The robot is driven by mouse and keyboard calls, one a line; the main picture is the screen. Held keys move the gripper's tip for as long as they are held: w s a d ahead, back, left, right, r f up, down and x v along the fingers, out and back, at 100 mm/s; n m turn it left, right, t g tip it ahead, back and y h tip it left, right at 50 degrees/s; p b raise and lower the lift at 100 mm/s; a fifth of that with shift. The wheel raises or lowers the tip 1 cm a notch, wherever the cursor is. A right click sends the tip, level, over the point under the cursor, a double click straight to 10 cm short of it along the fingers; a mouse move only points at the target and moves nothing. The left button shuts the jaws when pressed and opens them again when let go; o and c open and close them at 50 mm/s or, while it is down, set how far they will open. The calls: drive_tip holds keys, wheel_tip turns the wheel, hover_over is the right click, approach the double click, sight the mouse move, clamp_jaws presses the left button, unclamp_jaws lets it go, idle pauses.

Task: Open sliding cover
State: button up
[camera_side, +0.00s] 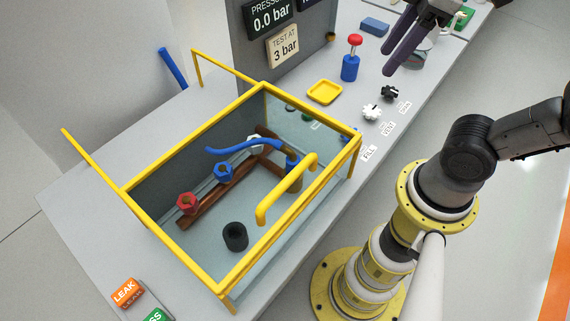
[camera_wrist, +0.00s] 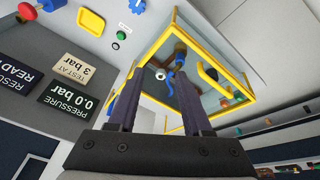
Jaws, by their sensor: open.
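The tank (camera_side: 221,292) is a clear box with a yellow frame, left of centre in the side view. A clear cover appears to lie across its top. A yellow bar handle (camera_side: 287,190) stands near the tank's right side; it also shows in the wrist view (camera_wrist: 207,76). Yellow rails (camera_side: 93,158) reach out behind the tank to the left. My gripper (camera_side: 405,62) is open and empty at the upper right of the side view, above the bench and well apart from the handle. In the wrist view its two fingers (camera_wrist: 158,72) point toward the tank.
A grey display panel (camera_side: 290,45) rises behind.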

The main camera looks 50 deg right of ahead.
drive_tip(key=w+a+r+n+g, duration=0.4)
drive_tip(key=w+a+n, duration=0.25)
drive_tip(key=a, duration=0.25)
drive_tip(key=n+g, duration=0.2)
drive_tip(key=n, duration=0.3)
hover_over(288, 177)
drive_tip(key=w, duration=0.3)
drive_tip(key=w+x, duration=0.1)
drive_tip(key=x, duration=0.3)
drive_tip(key=shift+h, duration=0.4)
drive_tip(key=x, duration=1.3)
drive_tip(key=shift+s+d+f, duration=0.1)
drive_tip(key=shift+d+f, duration=0.1)
drive_tip(key=shift+f, duration=0.2)
clamp_jaws()
